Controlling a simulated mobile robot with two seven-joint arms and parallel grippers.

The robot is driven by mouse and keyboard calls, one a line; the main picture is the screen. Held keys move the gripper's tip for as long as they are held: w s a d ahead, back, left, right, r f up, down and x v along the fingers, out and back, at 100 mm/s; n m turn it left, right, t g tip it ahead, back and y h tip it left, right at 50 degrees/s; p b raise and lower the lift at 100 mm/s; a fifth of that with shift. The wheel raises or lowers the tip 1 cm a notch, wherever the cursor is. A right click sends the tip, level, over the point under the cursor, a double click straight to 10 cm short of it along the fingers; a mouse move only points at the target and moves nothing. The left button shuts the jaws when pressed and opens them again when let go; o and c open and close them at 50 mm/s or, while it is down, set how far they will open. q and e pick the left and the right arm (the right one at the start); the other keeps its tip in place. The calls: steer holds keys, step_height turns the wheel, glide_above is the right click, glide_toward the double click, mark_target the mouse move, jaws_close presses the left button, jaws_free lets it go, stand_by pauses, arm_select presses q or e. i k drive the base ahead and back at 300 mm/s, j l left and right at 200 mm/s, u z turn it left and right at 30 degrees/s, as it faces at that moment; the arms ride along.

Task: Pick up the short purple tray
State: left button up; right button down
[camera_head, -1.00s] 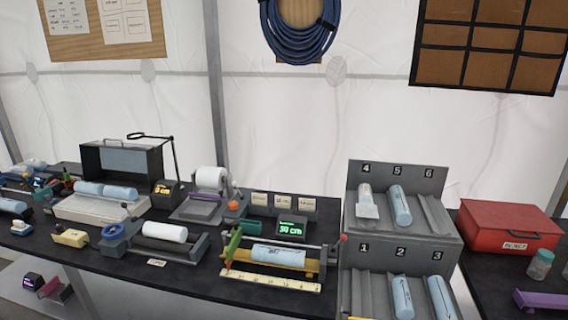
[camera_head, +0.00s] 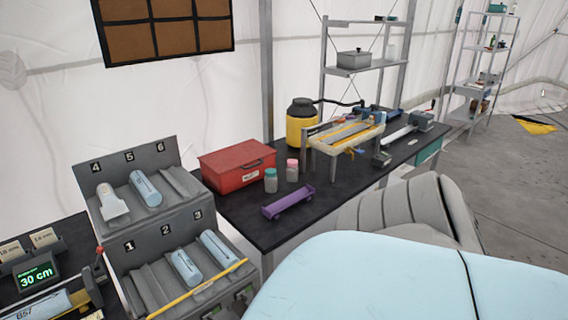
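A short purple tray (camera_head: 288,202) lies on the dark table (camera_head: 240,222), near its front edge, in the head view. It is a narrow trough with raised ends and looks empty. It stands in front of two small jars and right of the grey numbered rack. Neither of my grippers shows in the view.
A red box (camera_head: 238,166) and two jars, one with a teal lid (camera_head: 271,180) and one with a pink lid (camera_head: 292,170), stand behind the tray. The numbered rack (camera_head: 140,262) holds several blue cylinders. A grey chair (camera_head: 400,212) and a large light blue surface (camera_head: 420,275) are at the front right.

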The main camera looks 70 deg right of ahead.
mark_target(271, 211)
steer(key=z, duration=2.25)
